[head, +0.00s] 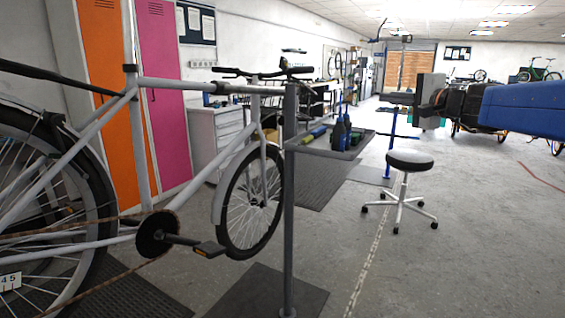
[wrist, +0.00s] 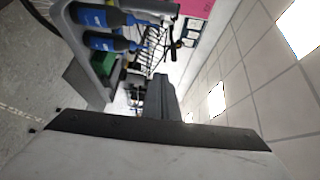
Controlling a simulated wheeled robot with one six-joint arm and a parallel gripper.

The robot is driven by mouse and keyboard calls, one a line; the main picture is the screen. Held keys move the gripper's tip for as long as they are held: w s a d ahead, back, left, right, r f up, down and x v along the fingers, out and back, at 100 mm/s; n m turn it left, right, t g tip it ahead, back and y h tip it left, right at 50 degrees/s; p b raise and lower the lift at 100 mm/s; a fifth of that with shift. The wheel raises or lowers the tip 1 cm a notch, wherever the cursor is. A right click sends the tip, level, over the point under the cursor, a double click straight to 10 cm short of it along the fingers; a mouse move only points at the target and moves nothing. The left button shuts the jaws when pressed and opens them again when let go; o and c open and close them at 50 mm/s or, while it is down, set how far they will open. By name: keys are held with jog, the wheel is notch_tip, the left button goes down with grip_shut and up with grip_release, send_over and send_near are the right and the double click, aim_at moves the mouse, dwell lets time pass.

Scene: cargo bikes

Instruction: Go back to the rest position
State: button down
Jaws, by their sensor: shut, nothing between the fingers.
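My gripper (head: 388,98) is at the upper right of the head view, at the end of my arm that reaches in from the right edge. Its fingers point left, are closed together and hold nothing. In the wrist view the closed fingers (wrist: 165,95) stand up from the dark gripper body. The gripper appears raised and apart from the things around it, with no visible contact.
A grey bicycle (head: 165,85) stands at left. A post-mounted tray (head: 305,149) carries blue bottles (head: 340,133), also in the wrist view (wrist: 108,43). A round stool (head: 410,160) stands right of it. The floor (head: 470,230) at front right is clear.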

jog(key=s+a+f+n+g+h, duration=0.1)
jog(key=s+a+f+n+g, duration=0.3)
jog(key=s+f, duration=0.6)
jog(key=s+a+f+n+g, duration=0.3)
jog(key=s+a+f, duration=0.2)
jog(key=s+f, duration=0.5)
jog(key=s+d+f+n+g+h, duration=0.2)
jog(key=s+d+f+h, duration=0.1)
jog(key=s+f, duration=0.6)
jog(key=s+d+f+n+g+h, duration=0.1)
jog(key=s+d+f+n+h, duration=0.2)
jog(key=s+f, duration=0.6)
jog(key=s+d, duration=0.1)
jog(key=d, duration=0.1)
jog(key=shift+s+d+n+g+h, duration=0.25)
jog(key=shift+d+n+g+h, duration=0.05)
jog(key=shift+g, duration=0.1)
